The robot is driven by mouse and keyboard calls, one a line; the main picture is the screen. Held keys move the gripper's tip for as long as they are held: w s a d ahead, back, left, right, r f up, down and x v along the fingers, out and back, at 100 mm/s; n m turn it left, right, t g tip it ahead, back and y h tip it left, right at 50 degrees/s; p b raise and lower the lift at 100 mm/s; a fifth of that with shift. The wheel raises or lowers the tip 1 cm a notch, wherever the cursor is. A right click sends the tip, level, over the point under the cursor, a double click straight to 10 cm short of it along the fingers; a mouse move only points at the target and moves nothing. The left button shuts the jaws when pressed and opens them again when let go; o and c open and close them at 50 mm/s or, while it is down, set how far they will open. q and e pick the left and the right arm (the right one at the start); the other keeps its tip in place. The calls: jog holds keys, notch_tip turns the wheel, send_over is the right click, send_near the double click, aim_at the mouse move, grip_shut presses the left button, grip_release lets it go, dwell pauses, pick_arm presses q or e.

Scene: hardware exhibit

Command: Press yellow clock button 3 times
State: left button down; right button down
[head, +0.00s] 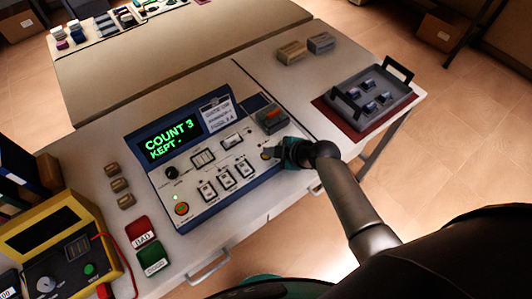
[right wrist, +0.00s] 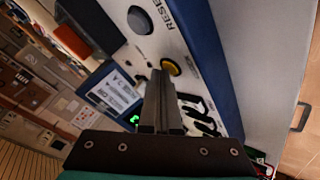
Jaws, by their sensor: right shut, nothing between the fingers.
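The test panel (head: 215,150) is a white and blue console on the table. Its green display (head: 170,138) reads "COUNT 3" and "KEPT -". The yellow button (head: 265,155) is at the panel's right side, partly hidden by my right gripper (head: 277,154). In the right wrist view the yellow button (right wrist: 171,66) is round with a dark ring. My right gripper's closed fingertips (right wrist: 162,76) are right beside it in that view. The fingers are shut and empty; I cannot tell whether they touch the button. My left gripper is not in view.
A grey RESET button (right wrist: 140,20) is close to the yellow one. The panel also has a red button (head: 182,208), a black knob (head: 171,172) and several switches. A grey tray (head: 372,95) stands to the right. A yellow meter (head: 62,250) stands at left.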

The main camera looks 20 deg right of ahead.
jog(key=shift+r+p, duration=0.8)
jog(key=shift+r, duration=0.05)
jog(key=shift+r, duration=0.1)
notch_tip(320, 180, up, 5)
jog(key=p, duration=0.4)
dwell(0.6)
